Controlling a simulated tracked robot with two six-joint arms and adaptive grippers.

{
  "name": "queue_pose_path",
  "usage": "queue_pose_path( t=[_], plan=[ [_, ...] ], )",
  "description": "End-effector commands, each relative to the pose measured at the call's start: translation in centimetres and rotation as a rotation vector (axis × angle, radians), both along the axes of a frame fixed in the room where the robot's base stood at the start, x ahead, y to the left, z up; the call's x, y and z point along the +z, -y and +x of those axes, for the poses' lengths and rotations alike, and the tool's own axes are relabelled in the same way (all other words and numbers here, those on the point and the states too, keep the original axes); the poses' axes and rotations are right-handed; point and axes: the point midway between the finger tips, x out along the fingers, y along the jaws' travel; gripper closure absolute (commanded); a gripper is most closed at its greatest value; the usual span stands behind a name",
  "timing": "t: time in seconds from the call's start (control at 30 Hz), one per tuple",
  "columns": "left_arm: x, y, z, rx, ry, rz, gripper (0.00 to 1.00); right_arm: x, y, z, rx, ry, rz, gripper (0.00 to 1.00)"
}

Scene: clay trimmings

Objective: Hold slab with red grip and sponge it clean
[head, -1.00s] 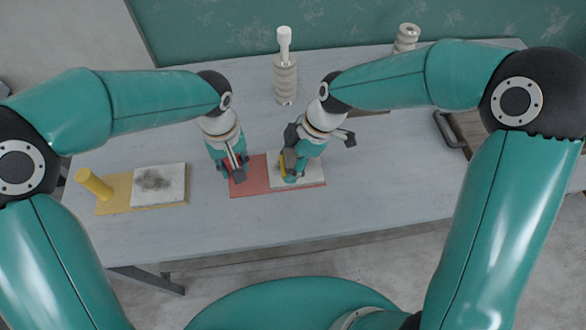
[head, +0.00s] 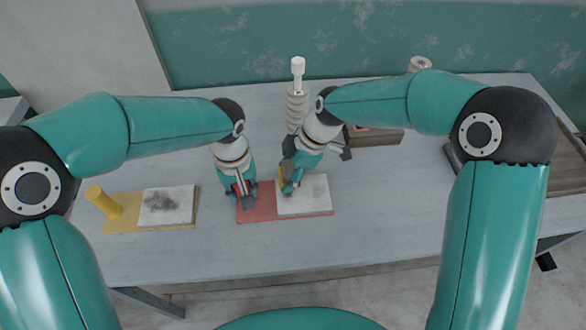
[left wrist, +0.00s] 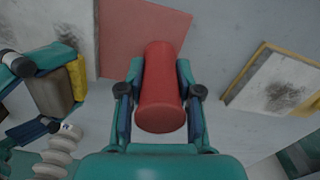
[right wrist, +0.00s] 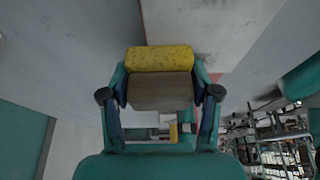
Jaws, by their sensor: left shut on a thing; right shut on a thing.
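My left gripper (head: 245,198) is shut on the upright red grip (left wrist: 162,95) at the board's left end. My right gripper (head: 288,186) is shut on the brown-backed sponge, whose yellow face (right wrist: 160,58) points away from the wrist. The sponge is at the slab's back left corner; whether it touches the slab cannot be told. My right gripper partly hides that corner.
A yellow board (head: 122,224) with a yellow grip (head: 104,202) and a dark-smeared slab (head: 183,211) lies to the left. A ribbed column with a white top (head: 298,80) and a brown box (head: 376,137) stand behind. The table's right front is clear.

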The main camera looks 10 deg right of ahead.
Motion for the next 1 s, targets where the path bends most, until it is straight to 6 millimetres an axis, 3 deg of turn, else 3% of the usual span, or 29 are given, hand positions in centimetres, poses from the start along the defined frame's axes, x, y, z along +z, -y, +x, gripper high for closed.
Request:
queue_pose_path(
  t=[1.0],
  plan=[
    [0.0,0.0,0.1,0.002,0.004,-0.002,1.0,0.3,-0.1,-9.0,0.001,-0.002,0.0,0.82]
  ],
)
